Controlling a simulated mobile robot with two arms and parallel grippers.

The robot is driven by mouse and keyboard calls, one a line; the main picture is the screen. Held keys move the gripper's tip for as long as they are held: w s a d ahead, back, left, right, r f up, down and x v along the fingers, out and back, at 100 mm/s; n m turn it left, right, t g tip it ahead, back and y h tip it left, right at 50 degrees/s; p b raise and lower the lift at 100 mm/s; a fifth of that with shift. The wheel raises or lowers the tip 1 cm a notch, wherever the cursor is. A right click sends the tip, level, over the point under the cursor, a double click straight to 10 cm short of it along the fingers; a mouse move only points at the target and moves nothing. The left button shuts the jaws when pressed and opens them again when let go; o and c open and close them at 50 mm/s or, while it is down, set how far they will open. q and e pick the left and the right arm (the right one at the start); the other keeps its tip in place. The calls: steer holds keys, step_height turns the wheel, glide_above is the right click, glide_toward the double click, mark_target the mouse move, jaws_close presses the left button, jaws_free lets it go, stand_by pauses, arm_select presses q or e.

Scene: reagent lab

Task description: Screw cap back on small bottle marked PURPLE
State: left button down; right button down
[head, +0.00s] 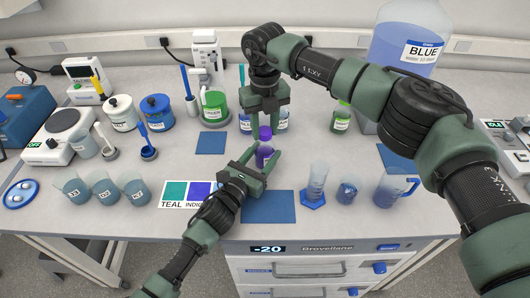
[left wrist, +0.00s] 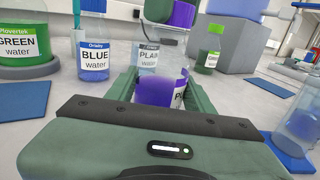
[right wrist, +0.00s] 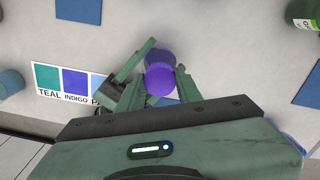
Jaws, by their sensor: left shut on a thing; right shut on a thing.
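The small bottle (head: 264,158) with purple liquid stands upright between the fingers of my left gripper (head: 260,164), which is shut on it. In the left wrist view its clear upper part (left wrist: 172,48) shows above the liquid, and its label is partly hidden. The purple cap (head: 265,132) is held from above by my right gripper (head: 266,127), which is shut on it. The right wrist view shows the cap (right wrist: 160,79) from above.
Blue (left wrist: 96,55) and plain (left wrist: 147,55) bottles stand just behind. A green bottle (head: 215,107) is behind left, another (head: 341,118) to the right. Beakers (head: 104,187) stand at left front, glassware (head: 316,182) at right. A blue mat (head: 268,207) lies bare in front.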

steer(key=m, duration=1.2)
steer(key=shift+w, duration=0.1)
steer(key=c, duration=1)
jaws_free()
steer(key=shift+o, duration=0.2)
steer(key=shift+r, duration=0.15)
steer(key=shift+r, duration=2.15)
steer(key=shift+c, duration=0.4)
